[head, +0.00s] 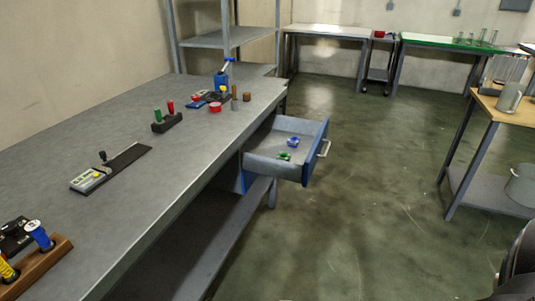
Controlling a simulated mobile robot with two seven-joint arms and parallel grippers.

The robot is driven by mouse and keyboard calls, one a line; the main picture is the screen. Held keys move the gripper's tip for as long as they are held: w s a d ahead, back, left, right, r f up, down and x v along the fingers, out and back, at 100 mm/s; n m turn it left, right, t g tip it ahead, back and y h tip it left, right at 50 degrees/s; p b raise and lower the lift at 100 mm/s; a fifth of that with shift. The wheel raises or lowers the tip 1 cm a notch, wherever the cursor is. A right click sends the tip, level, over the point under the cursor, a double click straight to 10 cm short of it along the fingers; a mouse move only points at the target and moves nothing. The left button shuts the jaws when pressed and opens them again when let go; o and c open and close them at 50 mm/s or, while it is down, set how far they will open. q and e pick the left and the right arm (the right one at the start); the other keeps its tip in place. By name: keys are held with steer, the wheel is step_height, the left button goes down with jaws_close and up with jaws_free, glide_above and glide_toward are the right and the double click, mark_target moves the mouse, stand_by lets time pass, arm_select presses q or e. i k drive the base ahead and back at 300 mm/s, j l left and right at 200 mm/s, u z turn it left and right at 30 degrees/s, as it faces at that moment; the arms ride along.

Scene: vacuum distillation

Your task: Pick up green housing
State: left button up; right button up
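A small green object (285,155), which looks like the green housing, lies in the open blue drawer (290,173) under the far end of the grey workbench. A small blue object (293,142) lies behind it in the same drawer, a little apart. Both are too small to make out in detail. Neither of my grippers shows in the head view. A dark rounded shape stands at the bottom right corner, and I cannot tell what it is.
The long grey workbench (130,120) fills the left side. On it are a black device with a grey base (92,178), a black holder with red and green pieces (166,122), and a blue press (222,82). The floor (360,200) right of the drawer is clear.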

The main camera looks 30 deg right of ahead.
mark_target(282, 156)
steer(key=i+l+u, duration=0.15)
steer(key=l, duration=0.3)
steer(key=i+l+u, duration=0.2)
steer(key=l, duration=0.25)
steer(key=i+l, duration=0.1)
steer(key=l, duration=0.85)
steer(key=i+l+u, duration=0.15)
steer(key=l, duration=0.8)
